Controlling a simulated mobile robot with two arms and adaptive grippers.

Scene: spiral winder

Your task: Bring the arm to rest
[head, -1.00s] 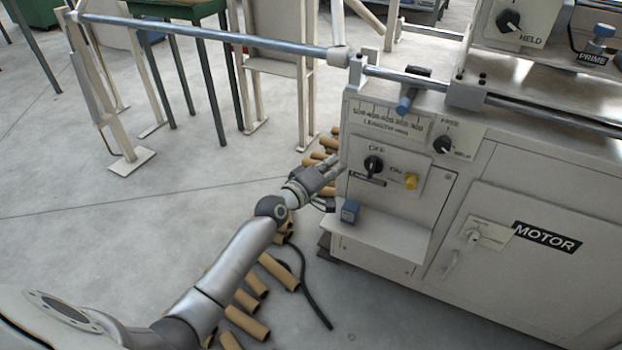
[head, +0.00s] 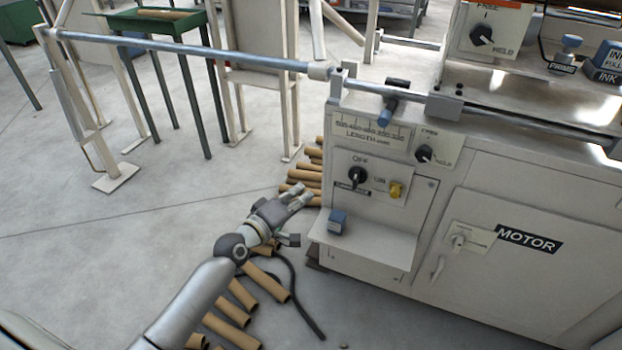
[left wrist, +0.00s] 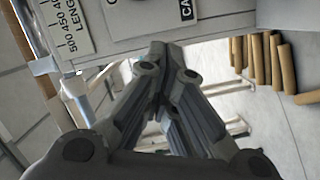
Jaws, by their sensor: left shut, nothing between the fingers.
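My left gripper (head: 300,200) is in the middle of the head view, a little left of the machine's control panel (head: 368,183) and its small shelf. It holds nothing. In the left wrist view its two fingers (left wrist: 158,52) meet at the tips and are shut. The OFF/ON panel has a black knob (head: 357,177) and a yellow button (head: 396,190). My right gripper is not in view.
A small blue block (head: 337,222) sits on the machine's shelf (head: 372,245). Several cardboard tubes (head: 238,296) and a black cable (head: 303,308) lie on the floor under and beside my left arm. A MOTOR cabinet (head: 480,260) stands at right. Open floor lies at left.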

